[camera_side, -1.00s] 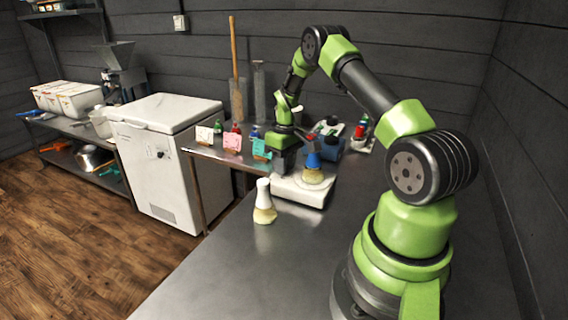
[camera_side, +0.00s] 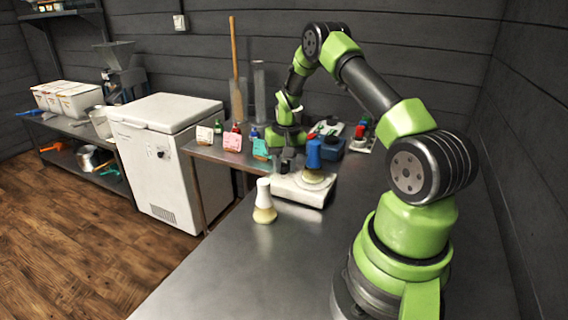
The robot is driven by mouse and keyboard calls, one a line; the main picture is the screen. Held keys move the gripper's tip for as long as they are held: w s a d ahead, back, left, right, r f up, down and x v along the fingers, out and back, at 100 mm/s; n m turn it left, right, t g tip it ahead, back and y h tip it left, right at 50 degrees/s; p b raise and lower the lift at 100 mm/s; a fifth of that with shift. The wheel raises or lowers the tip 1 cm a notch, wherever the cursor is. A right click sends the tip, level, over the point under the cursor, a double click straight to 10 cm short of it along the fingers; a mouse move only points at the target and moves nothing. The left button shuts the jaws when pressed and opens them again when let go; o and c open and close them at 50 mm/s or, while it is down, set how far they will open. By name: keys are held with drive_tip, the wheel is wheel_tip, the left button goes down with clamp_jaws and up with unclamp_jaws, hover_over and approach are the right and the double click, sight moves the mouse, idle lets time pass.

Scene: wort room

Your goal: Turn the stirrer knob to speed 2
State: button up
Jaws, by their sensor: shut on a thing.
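The stirrer (camera_side: 296,192) is a white box with a flat top on the steel bench. A flask with a blue top (camera_side: 313,155) and yellowish contents stands on its right part. My gripper (camera_side: 286,166) points down at the left part of the stirrer, beside the flask. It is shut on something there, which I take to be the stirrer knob. The knob, its speed marks and the fingertips are too small or hidden to make out, so I cannot read the setting.
A flask with a white top (camera_side: 264,204) stands on the bench in front of the stirrer. Small bottles and coloured cards (camera_side: 232,142) are to the left, and a blue container (camera_side: 332,148) is behind. The bench front is clear.

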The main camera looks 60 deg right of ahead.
sight(285, 166)
drive_tip(key=m, duration=0.5)
drive_tip(key=shift+m, duration=0.3)
drive_tip(key=shift+a+m+h, duration=0.1)
drive_tip(key=shift+m+h, duration=0.2)
drive_tip(key=shift+m, duration=1.9)
drive_tip(key=o, duration=0.9)
drive_tip(key=shift+r, duration=0.1)
drive_tip(key=r, duration=0.9)
drive_tip(key=shift+s+r, duration=0.25)
drive_tip(key=shift+r, duration=0.15)
drive_tip(key=shift+a, duration=0.1)
